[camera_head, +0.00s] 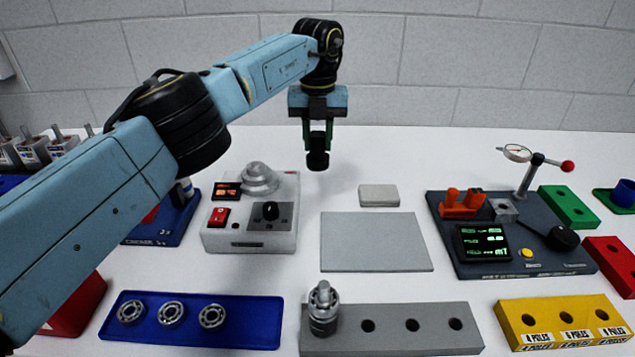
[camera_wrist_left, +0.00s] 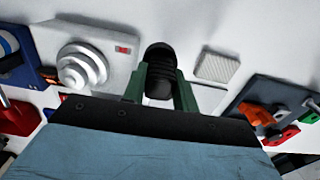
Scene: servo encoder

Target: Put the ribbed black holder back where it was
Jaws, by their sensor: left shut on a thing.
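My left gripper (camera_head: 317,133) points down above the white table, to the right of the stepped grey heater-like device. Its green fingers are shut on the ribbed black holder (camera_head: 318,160), which hangs upright a little above the table. In the left wrist view the gripper (camera_wrist_left: 159,88) has the black holder (camera_wrist_left: 158,58) between its two green fingers. The right gripper is not in view.
The white control box (camera_head: 250,212) with a stepped grey top stands left. A grey mat (camera_head: 375,242) and a small light block (camera_head: 379,195) lie right of centre. A dark test station (camera_head: 510,235) stands right. A blue bearing tray (camera_head: 190,320) and grey holed block (camera_head: 392,328) lie in front.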

